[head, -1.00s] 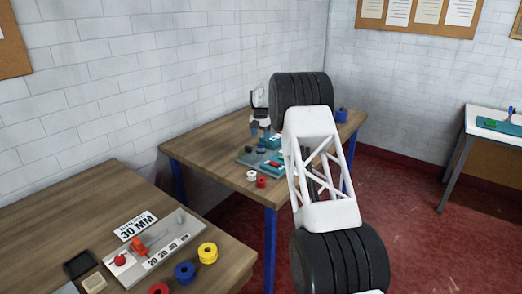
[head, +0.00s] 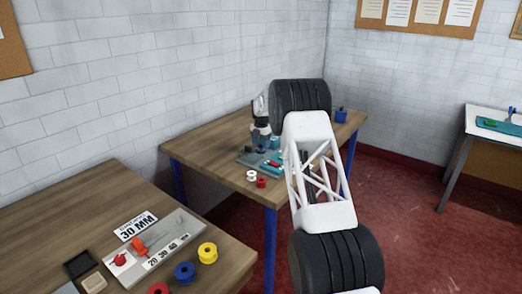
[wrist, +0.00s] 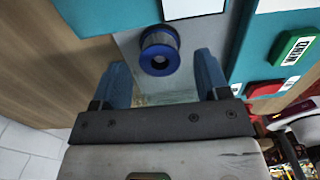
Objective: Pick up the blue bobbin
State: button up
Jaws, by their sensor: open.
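A blue bobbin (wrist: 159,52) with a grey middle stands on a grey plate beside teal blocks in the wrist view. My gripper (wrist: 161,66) is open, its two blue fingers pointing toward the bobbin, one on each side of it in the picture. Whether the fingertips are level with the bobbin, I cannot tell. In the head view my gripper (head: 262,140) is low over the teal-and-grey fixture on the far table, and hides the bobbin there. Another blue bobbin (head: 185,272) lies on the near table.
The far table (head: 205,150) also holds a white spool (head: 251,175) and a red spool (head: 261,183) near its front edge. A green labelled block (wrist: 294,47) and a red block (wrist: 266,89) sit right of the bobbin. A dark blue container (head: 341,115) stands farther back.

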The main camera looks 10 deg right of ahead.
jog(key=shift+f, duration=1.3)
jog(key=c, duration=1)
notch_tip(320, 180, up, 10)
